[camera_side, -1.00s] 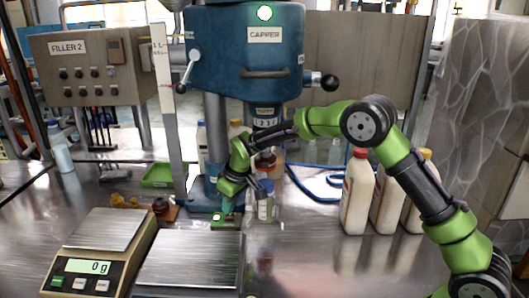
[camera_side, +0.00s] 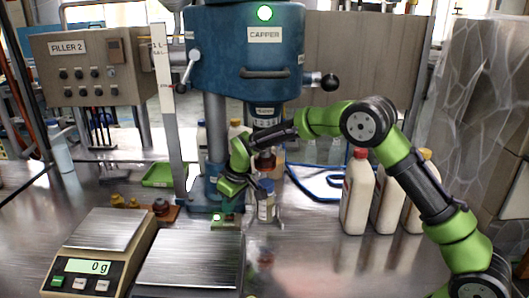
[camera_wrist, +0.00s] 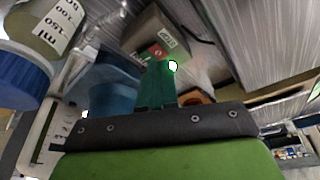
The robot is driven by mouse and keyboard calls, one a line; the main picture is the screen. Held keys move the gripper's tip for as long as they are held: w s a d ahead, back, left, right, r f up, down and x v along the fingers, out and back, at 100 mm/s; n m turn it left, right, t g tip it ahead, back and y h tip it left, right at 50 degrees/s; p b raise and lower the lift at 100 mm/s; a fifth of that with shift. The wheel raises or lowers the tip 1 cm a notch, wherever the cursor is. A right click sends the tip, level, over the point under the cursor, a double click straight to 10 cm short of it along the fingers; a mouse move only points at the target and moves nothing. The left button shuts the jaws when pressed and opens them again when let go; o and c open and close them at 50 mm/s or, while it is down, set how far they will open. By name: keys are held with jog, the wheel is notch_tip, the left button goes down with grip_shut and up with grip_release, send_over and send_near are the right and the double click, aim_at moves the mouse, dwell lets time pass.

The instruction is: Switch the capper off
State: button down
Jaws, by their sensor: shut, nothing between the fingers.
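The blue capper (camera_side: 245,52) stands at the back centre, with a lit green lamp (camera_side: 265,13) above its label. A small switch box (camera_side: 226,221) with a glowing green light sits at its foot. In the wrist view the box (camera_wrist: 158,38) shows a label, a red spot and a bright light. My gripper (camera_side: 229,204) is just above the box in the side view. Its teal fingers (camera_wrist: 157,83) are together and empty, and point at the box in the wrist view. I cannot tell whether they touch it.
A bottle (camera_side: 266,206) stands close to the right of my gripper. A scale (camera_side: 101,229) reading 0 g and a metal plate (camera_side: 190,262) are in front. White bottles (camera_side: 357,198) stand to the right. A green tray (camera_side: 158,176) lies behind left.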

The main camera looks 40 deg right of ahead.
aim_at(230, 218)
jog(key=shift+f, duration=1)
jog(key=shift+r, duration=2.55)
jog(key=s+a+r+m+t+y, duration=0.1)
jog(key=s+r+m+t, duration=0.1)
jog(key=s+r, duration=0.5)
jog(key=s+a+r+m+t, duration=0.1)
jog(key=s+r+m+t, duration=0.1)
jog(key=s+r, duration=0.5)
jog(key=s+d+m, duration=0.1)
jog(key=s+d, duration=0.1)
jog(key=s, duration=0.7)
jog(key=s+d+m, duration=0.2)
jog(key=s+d, duration=0.1)
jog(key=s, duration=0.7)
jog(key=shift+d, duration=0.25)
jog(key=shift+r, duration=0.1)
